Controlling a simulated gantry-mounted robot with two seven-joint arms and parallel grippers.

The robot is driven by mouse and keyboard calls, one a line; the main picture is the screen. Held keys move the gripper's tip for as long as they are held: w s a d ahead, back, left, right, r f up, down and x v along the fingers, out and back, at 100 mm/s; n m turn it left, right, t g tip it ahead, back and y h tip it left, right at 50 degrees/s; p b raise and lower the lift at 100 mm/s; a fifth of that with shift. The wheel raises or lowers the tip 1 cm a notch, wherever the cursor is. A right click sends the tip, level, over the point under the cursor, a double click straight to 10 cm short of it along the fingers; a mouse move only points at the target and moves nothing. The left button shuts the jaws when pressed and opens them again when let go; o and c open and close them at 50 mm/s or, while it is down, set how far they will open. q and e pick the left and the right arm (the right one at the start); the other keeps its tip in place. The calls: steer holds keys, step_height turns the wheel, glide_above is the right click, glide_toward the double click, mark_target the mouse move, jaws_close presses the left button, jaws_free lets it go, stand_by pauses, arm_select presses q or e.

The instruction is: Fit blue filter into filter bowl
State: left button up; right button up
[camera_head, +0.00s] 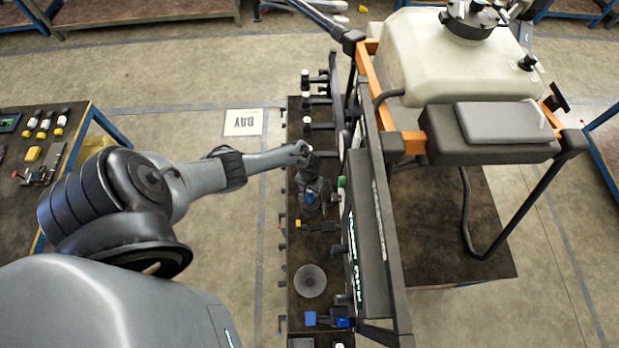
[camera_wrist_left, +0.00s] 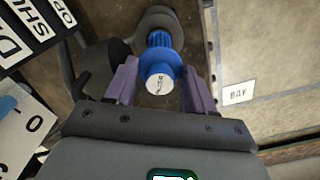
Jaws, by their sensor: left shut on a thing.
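The blue filter is a ribbed blue cylinder with a white end cap; it shows in the left wrist view (camera_wrist_left: 161,62) and as a small blue patch in the head view (camera_head: 310,197). My left gripper (camera_wrist_left: 160,88) is shut on it, a purple finger on each side; it also shows in the head view (camera_head: 313,200) over the narrow dark bench. A round grey part (camera_wrist_left: 168,17), perhaps the filter bowl, lies beyond the filter's far end. I cannot tell whether the two touch. My right gripper is not in view.
The drone's frame, with orange joints (camera_head: 413,142) and a cream tank (camera_head: 450,60), stands close on the right. A grey disc (camera_head: 310,281) and blue-handled fittings (camera_head: 330,319) lie nearer on the bench. A side table (camera_head: 85,117) with small parts stands at left.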

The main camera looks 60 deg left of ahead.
mark_target(309, 196)
arm_select(q)
steer(key=shift+f+b, duration=2.25)
steer(key=shift+f, duration=0.4)
steer(key=shift+f+b, duration=0.9)
steer(key=shift+f, duration=0.15)
steer(key=o, duration=1.5)
steer(key=shift+c, duration=0.2)
steer(key=shift+r, duration=0.1)
step_height(309, 196, up, 8)
steer(key=p, duration=0.8)
steer(key=shift+r, duration=1.35)
